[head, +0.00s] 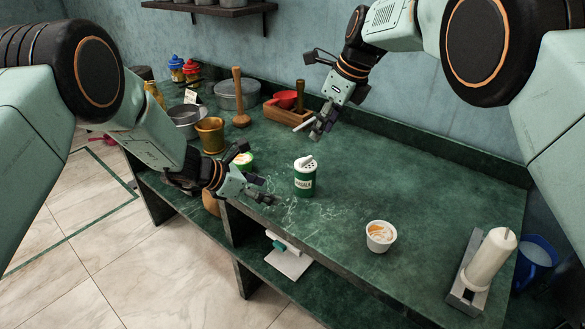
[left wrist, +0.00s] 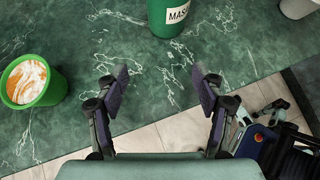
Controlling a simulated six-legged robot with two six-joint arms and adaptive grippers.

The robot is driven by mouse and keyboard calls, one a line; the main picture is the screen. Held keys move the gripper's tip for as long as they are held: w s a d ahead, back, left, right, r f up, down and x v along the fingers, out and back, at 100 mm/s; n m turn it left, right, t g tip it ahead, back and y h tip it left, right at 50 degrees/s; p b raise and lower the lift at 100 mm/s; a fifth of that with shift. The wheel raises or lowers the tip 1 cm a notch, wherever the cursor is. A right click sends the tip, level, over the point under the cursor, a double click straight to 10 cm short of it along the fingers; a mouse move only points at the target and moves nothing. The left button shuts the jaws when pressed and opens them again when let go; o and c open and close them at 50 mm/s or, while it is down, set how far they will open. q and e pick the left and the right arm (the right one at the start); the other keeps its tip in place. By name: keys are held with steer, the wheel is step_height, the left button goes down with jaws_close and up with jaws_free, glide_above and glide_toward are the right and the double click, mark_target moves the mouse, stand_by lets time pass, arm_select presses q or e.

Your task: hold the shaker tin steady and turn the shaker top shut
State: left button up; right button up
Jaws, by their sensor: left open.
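The shaker tin (head: 304,183) is green with a white label and stands upright on the green marble counter. Its white shaker top (head: 306,162) sits on it; I cannot tell how far it is turned. In the left wrist view the tin (left wrist: 168,22) shows at the top edge, its top out of frame. My left gripper (head: 267,190) is open and empty, low over the counter just left of the tin. In the left wrist view its fingers (left wrist: 160,75) point toward the tin, apart from it. My right gripper (head: 317,130) hangs above the counter behind the tin, not touching it.
A green tub (head: 243,161) stands behind my left gripper, and shows in the left wrist view (left wrist: 32,82). A white cup (head: 380,236) and a candle-like white roll on a stand (head: 491,258) are to the right. A brass mortar (head: 210,135), pots and a wooden box (head: 287,115) stand at the back left.

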mark_target(296, 168)
arm_select(q)
steer(key=w+d+r+h, duration=0.1)
steer(key=d, duration=0.1)
steer(key=w+d+r+t+h, duration=0.1)
steer(key=d, duration=0.1)
steer(key=w+d+r+t+h, duration=0.1)
steer(key=d+r+h, duration=0.1)
steer(key=shift+w+d+m, duration=0.15)
steer(key=shift+d+m, duration=0.25)
steer(key=shift+x, duration=3.85)
steer(key=shift+c, duration=0.2)
steer(key=c, duration=1.3)
steer(key=shift+w, duration=0.1)
steer(key=shift+c, duration=0.2)
